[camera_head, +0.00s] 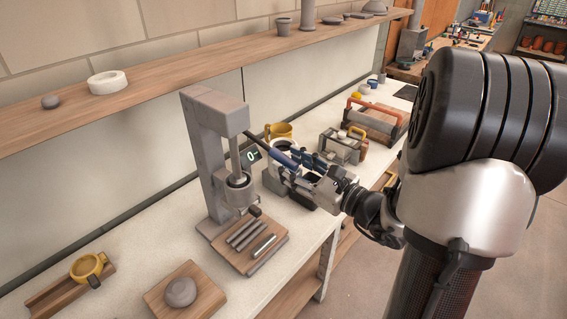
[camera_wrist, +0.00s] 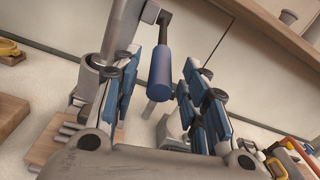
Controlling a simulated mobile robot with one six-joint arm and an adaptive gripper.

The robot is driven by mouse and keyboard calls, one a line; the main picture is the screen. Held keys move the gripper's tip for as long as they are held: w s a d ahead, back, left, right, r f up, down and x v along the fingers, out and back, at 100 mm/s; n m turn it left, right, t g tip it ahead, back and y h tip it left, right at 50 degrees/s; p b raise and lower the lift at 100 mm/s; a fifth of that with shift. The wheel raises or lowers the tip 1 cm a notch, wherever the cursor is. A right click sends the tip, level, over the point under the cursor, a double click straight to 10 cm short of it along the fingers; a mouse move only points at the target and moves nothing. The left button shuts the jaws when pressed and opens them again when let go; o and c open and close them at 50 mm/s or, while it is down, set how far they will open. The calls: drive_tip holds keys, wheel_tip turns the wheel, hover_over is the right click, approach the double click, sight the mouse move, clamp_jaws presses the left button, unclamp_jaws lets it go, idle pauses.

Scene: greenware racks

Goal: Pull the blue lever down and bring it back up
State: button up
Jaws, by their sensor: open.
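The blue lever (camera_head: 282,158) is a blue cylindrical grip on a dark rod that slopes out from the side of a grey press (camera_head: 203,140). In the wrist view the blue grip (camera_wrist: 160,75) lies between the two blue-padded fingers of my gripper (camera_wrist: 163,92). Gaps show on both sides of it, so the fingers are apart from it. My gripper (camera_head: 302,165) is open and reaches in from the right in the head view, with its fingers around the grip's end. The exact depth of the grip between the fingers is hard to tell.
A wooden board with grey bars (camera_head: 248,240) lies below the press. A toolbox-like rack (camera_head: 340,147) stands to the right. A shelf (camera_head: 150,97) runs along the wall above.

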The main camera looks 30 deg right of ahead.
sight(262, 144)
drive_tip(key=shift+x, duration=1.45)
clamp_jaws()
